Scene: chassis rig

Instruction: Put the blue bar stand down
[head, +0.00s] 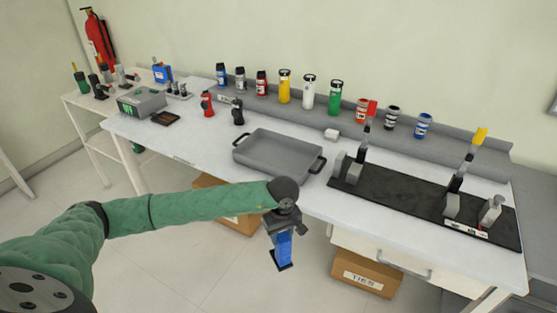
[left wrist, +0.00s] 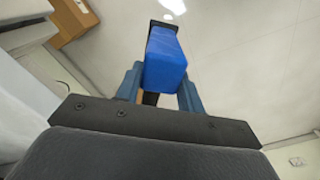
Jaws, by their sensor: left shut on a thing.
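The blue bar stand (head: 284,250) hangs below my left gripper (head: 282,230), in front of the table's front edge and over the floor. It is a blue block with a dark foot at its lower end. In the left wrist view the blue bar stand (left wrist: 166,62) sits between the two fingers of my left gripper (left wrist: 160,88), which is shut on it. The dark foot shows at its far end. My right gripper is in neither view.
The white table (head: 215,145) holds a grey tray (head: 275,165) with two handles and a black board (head: 425,205) with clamps. Several coloured bottles line the back ledge. Bare tabletop lies left of the tray. Cardboard boxes (head: 365,275) stand under the table.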

